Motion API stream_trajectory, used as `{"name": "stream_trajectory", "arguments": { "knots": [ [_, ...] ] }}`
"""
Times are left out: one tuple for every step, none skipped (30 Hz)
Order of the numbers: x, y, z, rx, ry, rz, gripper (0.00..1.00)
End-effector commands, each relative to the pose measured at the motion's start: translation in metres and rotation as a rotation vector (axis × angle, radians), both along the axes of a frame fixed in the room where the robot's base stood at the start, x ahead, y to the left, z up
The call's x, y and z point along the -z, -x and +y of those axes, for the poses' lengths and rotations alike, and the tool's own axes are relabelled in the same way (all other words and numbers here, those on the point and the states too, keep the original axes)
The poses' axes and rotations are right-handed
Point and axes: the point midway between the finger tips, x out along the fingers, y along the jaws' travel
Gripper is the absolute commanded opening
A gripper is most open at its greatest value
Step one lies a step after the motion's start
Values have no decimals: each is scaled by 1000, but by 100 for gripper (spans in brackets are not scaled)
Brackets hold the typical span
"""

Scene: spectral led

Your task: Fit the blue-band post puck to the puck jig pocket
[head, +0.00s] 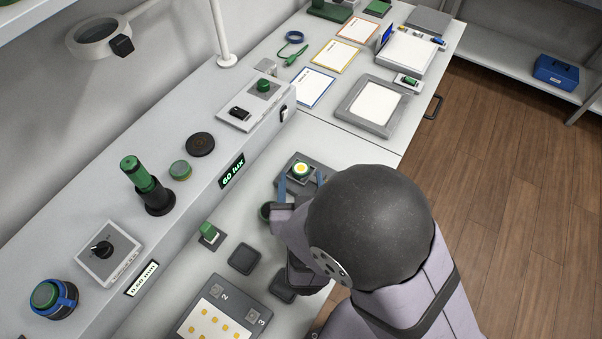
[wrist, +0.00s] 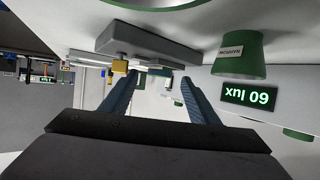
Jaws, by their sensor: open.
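A dark grey square block, which looks like the puck jig (head: 323,161), sits on the bench. A round piece with a yellow centre, pale ring and green edge (head: 301,169) shows on it; no blue band is visible. In the wrist view, which is upside down, a grey slab (wrist: 150,47) carries a small yellow piece (wrist: 119,66). My gripper (head: 302,182) is open, its blue fingers apart near the block's front edge. In the wrist view nothing is gripped between the fingers (wrist: 158,80). I cannot identify the blue-band post puck for certain.
A green tapered piece (wrist: 238,52) stands close by in the wrist view. The raised shelf with the lux display (head: 232,171) runs along the left. Dark square pads (head: 245,259), a green-topped block (head: 209,232) and a numbered tray (head: 189,325) lie nearer. Framed cards (head: 335,56) lie beyond.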

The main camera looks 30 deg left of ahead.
Motion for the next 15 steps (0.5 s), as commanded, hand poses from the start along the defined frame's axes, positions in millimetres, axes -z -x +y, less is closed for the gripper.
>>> {"name": "stream_trajectory", "arguments": {
  "knots": [
    [-4,8,-4,-5,-4,-2,55],
    [-6,11,-7,-2,-4,-3,55],
    [-10,15,-10,-2,-3,-4,55],
    [-14,16,-11,1,-1,-3,55],
    [-15,18,-13,1,0,-3,55],
    [-16,20,-14,3,0,-2,55],
    [-17,21,-15,3,-1,-3,55],
    [-18,22,-16,4,-2,-5,55],
    [-18,24,-18,4,-2,-5,55],
    [-19,25,-18,4,-3,-4,55],
    [-19,26,-19,4,-4,-5,55],
    [-20,27,-20,4,-4,-6,55],
    [-20,28,-20,5,-5,-6,55],
    [-20,28,-21,5,-6,-7,55],
    [-20,29,-22,6,-6,-7,55]
  ]
}}
